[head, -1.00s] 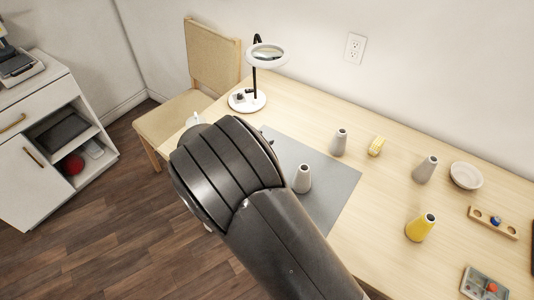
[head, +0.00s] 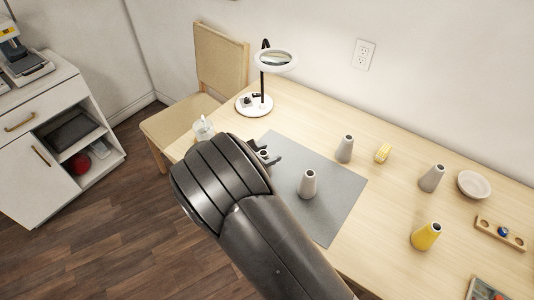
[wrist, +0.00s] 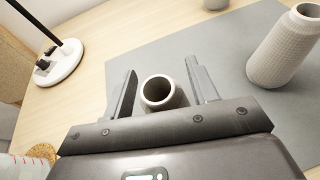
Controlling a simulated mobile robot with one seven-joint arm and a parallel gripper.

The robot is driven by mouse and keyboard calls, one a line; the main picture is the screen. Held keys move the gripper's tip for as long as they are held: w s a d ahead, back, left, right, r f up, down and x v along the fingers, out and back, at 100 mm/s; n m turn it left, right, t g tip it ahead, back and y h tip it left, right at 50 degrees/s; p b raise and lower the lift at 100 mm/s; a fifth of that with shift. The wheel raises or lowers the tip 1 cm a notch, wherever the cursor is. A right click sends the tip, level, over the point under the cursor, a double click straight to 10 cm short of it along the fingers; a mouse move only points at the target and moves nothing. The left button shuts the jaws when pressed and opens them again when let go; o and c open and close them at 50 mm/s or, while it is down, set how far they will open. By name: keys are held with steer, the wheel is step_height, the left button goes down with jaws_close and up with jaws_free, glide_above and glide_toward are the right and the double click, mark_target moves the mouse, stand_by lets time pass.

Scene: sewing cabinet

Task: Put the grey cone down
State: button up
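A small grey cone (wrist: 160,93) with a round open top sits between the two fingers of my gripper (wrist: 160,64) in the wrist view. A narrow gap shows beside the cone, so the fingers look open around it. In the head view the cone's top (head: 264,154) and a dark finger show just past my arm, near the left part of the grey mat (head: 335,208). The cone's base is hidden. A pale grey cone (head: 309,184) stands upright on the mat. Two more grey cones stand at the mat's back edge (head: 345,149) and to the right (head: 432,178).
A yellow cone (head: 426,237), a shallow bowl (head: 474,184), a yellow object (head: 383,153) and a wooden holder (head: 500,233) are on the right. The magnifier lamp (head: 254,104) and a glass cup (head: 203,128) are on the left. The mat's front area is clear.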

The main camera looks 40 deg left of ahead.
steer(key=shift+o, duration=0.6)
steer(key=shift+r, duration=0.1)
steer(key=shift+s+a+r, duration=0.1)
steer(key=shift+s+r, duration=0.05)
steer(key=shift+s, duration=0.1)
steer(key=v, duration=1.1)
steer(key=w+d+r+m+g+h, duration=0.1)
steer(key=w+d+r+m+g, duration=0.3)
steer(key=d, duration=0.7)
steer(key=w+d+r+m+g+h, duration=0.15)
steer(key=w+d+r+m, duration=0.25)
steer(key=d+r+m, duration=0.45)
steer(key=w+d+r+m+g, duration=0.3)
steer(key=w+d+m, duration=0.1)
steer(key=d, duration=0.8)
steer(key=s+d+r+m+y, duration=0.2)
steer(key=s+d+m, duration=0.5)
steer(key=d, duration=0.4)
steer(key=s+d+r+m+y, duration=0.3)
steer(key=s+d+r+m, duration=0.2)
steer(key=s+d+m, duration=0.3)
steer(key=d+m, duration=0.2)
steer(key=d, duration=0.2)
steer(key=shift+s+d+r, duration=0.15)
steer(key=shift+s+r, duration=0.1)
steer(key=shift+r, duration=0.05)
